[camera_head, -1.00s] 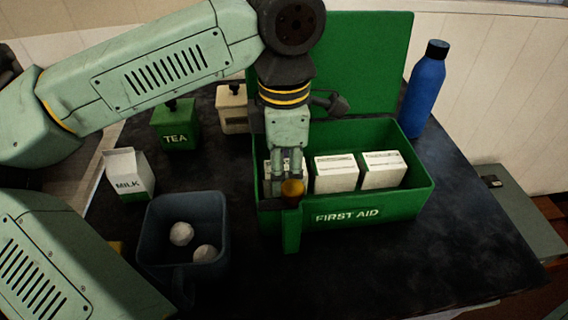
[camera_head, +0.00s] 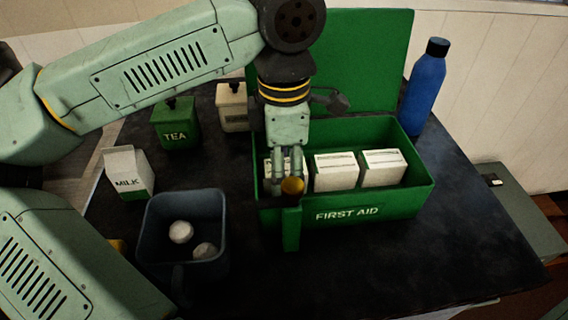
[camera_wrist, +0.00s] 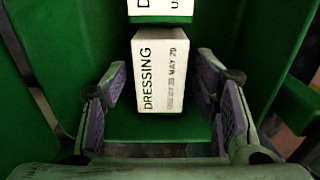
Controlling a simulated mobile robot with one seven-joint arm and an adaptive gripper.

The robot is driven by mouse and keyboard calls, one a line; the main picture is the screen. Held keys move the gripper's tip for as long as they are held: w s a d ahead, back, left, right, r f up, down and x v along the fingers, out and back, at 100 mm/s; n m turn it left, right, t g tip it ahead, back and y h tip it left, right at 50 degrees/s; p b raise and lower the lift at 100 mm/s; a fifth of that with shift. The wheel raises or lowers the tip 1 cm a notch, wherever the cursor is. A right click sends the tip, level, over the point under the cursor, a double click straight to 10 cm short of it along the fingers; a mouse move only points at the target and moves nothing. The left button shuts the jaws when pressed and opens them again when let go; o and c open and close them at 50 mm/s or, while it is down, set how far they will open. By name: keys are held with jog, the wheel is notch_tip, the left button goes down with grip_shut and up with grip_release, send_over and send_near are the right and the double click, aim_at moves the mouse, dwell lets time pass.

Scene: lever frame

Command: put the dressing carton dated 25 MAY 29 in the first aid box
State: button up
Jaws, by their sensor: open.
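A white dressing carton (camera_wrist: 165,75) stands in the green first aid box (camera_head: 408,206), between my fingers in the wrist view. Its label reads DRESSING and a date that looks like 25 MAY 29, in small blurred print. My gripper (camera_wrist: 160,85) is open around it, with a gap showing at each side. In the head view my gripper (camera_head: 288,160) is over the box's left end and hides most of this carton. Two more white cartons stand to its right, one in the middle (camera_head: 336,175) and one at the right (camera_head: 383,170).
The box's lid (camera_head: 365,60) is raised at the back. A blue bin (camera_head: 150,230) with two pale balls, a milk carton (camera_head: 128,172) and a tea tin (camera_head: 176,126) stand left. A blue bottle (camera_head: 425,88) stands back right.

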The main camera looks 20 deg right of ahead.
jog(key=shift+r+b, duration=0.35)
jog(key=shift+r, duration=0.25)
notch_tip(320, 180, up, 11)
jog(key=b, duration=0.1)
jog(key=shift+c, duration=0.3)
dwell(0.6)
